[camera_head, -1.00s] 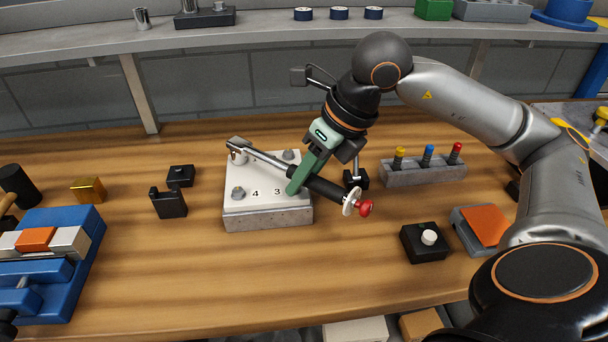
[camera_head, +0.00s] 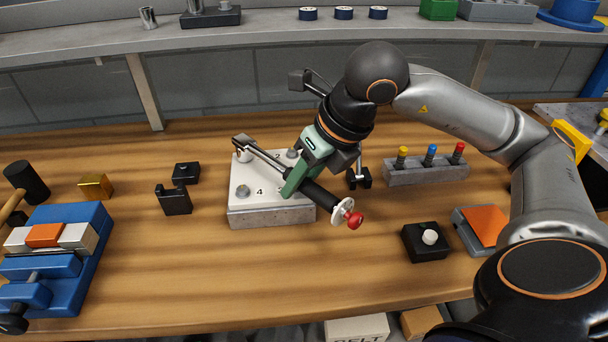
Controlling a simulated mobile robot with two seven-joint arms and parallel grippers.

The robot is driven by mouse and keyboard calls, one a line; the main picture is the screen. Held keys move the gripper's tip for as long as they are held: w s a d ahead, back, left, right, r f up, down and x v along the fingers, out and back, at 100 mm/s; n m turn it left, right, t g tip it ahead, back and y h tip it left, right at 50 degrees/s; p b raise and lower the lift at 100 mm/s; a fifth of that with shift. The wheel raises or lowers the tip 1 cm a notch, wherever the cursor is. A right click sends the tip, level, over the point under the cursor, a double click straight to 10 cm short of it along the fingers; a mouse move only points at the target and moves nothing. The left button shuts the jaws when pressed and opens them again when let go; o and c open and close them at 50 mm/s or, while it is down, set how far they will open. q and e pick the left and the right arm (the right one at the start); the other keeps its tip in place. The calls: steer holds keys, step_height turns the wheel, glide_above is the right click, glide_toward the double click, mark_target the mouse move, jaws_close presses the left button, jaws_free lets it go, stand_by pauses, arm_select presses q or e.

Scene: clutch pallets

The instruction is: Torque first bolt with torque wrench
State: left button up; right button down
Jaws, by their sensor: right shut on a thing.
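The torque wrench (camera_head: 319,195) has a black handle, a silver shaft and a red knob with a white disc at its end. My right gripper (camera_head: 291,186) has green fingers and is shut on the wrench handle, above the right part of the bolt plate. The wrench head (camera_head: 243,143) is over the plate's back left bolt, which it mostly hides. The bolt plate (camera_head: 270,215) is a pale block on the table. Its front left bolt (camera_head: 242,191) is bare beside the number 4. Another bolt (camera_head: 292,154) shows at the back right. My left gripper is not in view.
A black holder (camera_head: 174,202) stands left of the plate. A grey rack (camera_head: 426,174) with yellow, blue and red-topped tools is to the right. A black box with a white button (camera_head: 425,242) is at front right. A blue vise (camera_head: 75,285) is at left. The front middle table is clear.

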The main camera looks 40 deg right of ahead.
steer(key=shift+s+a, duration=0.1)
steer(key=shift+a, duration=0.25)
steer(key=shift+a+f+m+p, duration=0.1)
steer(key=shift+a+m+p, duration=0.5)
steer(key=shift+a, duration=0.4)
steer(key=shift+w+a+m+h, duration=0.2)
steer(key=shift+a+m+h, duration=0.4)
steer(key=shift+a+m, duration=0.4)
steer(key=shift+p, duration=0.3)
